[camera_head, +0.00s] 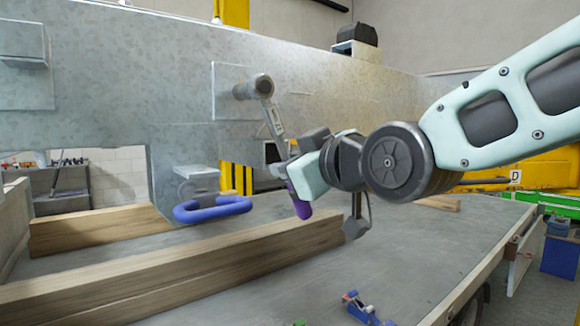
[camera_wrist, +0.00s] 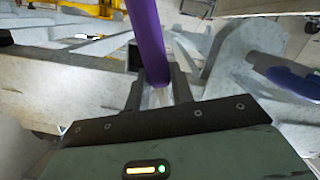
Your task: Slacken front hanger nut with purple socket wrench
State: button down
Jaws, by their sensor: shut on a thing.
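The purple socket wrench (camera_head: 272,118) has a grey metal shaft and a purple handle, whose end shows below my gripper. My gripper (camera_head: 300,160) is shut on the wrench near its handle. In the wrist view the purple handle (camera_wrist: 146,40) runs up from between the fingers (camera_wrist: 158,88). The wrench tilts, with its round socket head (camera_head: 254,88) up and left against a plate on the grey trailer frame (camera_head: 320,85). The front hanger nut is hidden, presumably by the socket head; I cannot tell whether the socket is seated on it.
A blue loop handle (camera_head: 212,209) sticks out below the frame, left of my gripper. Long wooden beams (camera_head: 180,268) lie on the grey work surface beneath. A small blue tool (camera_head: 362,309) lies at the front. The surface right of the beams is mostly clear.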

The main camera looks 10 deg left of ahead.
jog(key=shift+s+d, duration=0.15)
jog(key=shift+d, duration=0.05)
jog(key=v, duration=0.1)
jog(key=b+v, duration=0.2)
jog(key=v, duration=0.1)
jog(key=shift+f, duration=0.25)
jog(key=c, duration=2.1)
grip_release()
jog(key=shift+d, duration=0.1)
grip_shut()
